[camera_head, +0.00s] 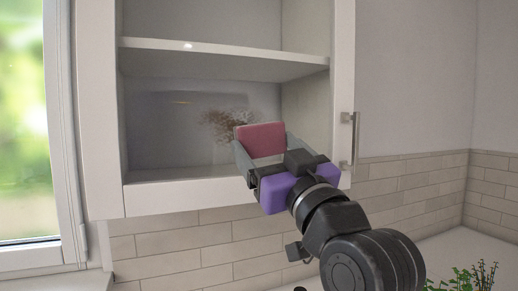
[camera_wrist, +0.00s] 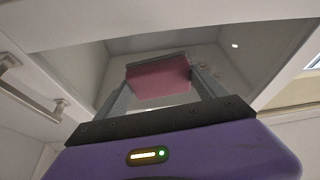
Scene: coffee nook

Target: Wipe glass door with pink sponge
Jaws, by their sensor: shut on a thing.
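The pink sponge (camera_head: 261,140) is held between the two fingers of my gripper (camera_head: 259,152), which is shut on it. The sponge also shows in the wrist view (camera_wrist: 158,79), between the fingertips. The cabinet's glass door (camera_head: 165,130) has a white frame and stands closed. A brown speckled dirt patch (camera_head: 226,124) marks the lower glass, just left of and above the sponge. The sponge overlaps the patch's lower right edge in the head view. I cannot tell whether the sponge touches the glass.
A metal door handle (camera_head: 349,140) is on the frame's right side. A shelf (camera_head: 220,60) shows behind the glass. A window (camera_head: 30,120) is at the left. A green plant (camera_head: 468,279) stands at the lower right on the counter (camera_head: 440,245).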

